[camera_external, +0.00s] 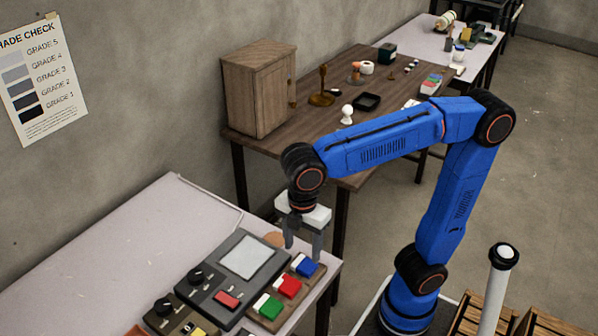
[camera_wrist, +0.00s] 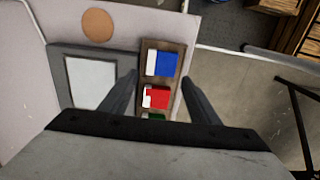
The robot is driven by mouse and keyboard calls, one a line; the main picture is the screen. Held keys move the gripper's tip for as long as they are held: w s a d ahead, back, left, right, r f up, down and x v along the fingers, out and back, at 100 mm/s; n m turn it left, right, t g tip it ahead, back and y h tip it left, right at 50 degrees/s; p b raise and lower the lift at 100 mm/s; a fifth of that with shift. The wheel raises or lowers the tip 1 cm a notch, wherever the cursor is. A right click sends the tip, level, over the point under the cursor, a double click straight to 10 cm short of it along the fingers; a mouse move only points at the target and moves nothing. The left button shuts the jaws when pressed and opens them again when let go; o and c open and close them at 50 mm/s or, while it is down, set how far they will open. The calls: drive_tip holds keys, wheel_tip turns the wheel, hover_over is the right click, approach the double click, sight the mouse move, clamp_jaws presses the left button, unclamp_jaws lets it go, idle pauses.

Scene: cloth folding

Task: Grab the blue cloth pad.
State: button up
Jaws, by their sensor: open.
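The blue cloth pad (camera_external: 309,268) has a white strip on its left side. It lies at the far end of a wooden tray (camera_external: 290,304), and it also shows in the wrist view (camera_wrist: 167,63). A red pad (camera_external: 288,287) and a green pad (camera_external: 268,306), each with a white part, lie in a row with it. My gripper (camera_external: 303,246) is open and points down above the blue pad's end of the tray. In the wrist view its two fingers (camera_wrist: 160,76) stand on either side of the tray, with nothing between them but the view of the pads below.
A grey device (camera_external: 236,265) with a light screen sits left of the tray on the pale table (camera_external: 130,235). A round tan disc (camera_external: 274,239) lies behind the tray. The table's right edge is close to the tray. A brown table (camera_external: 300,140) with a wooden cabinet (camera_external: 258,88) stands behind.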

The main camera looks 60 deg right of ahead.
sight(303, 266)
drive_tip(key=shift+s+f, duration=0.15)
drive_tip(key=shift+f, duration=2.95)
drive_tip(key=shift+c, duration=0.3)
drive_tip(key=c, duration=0.7)
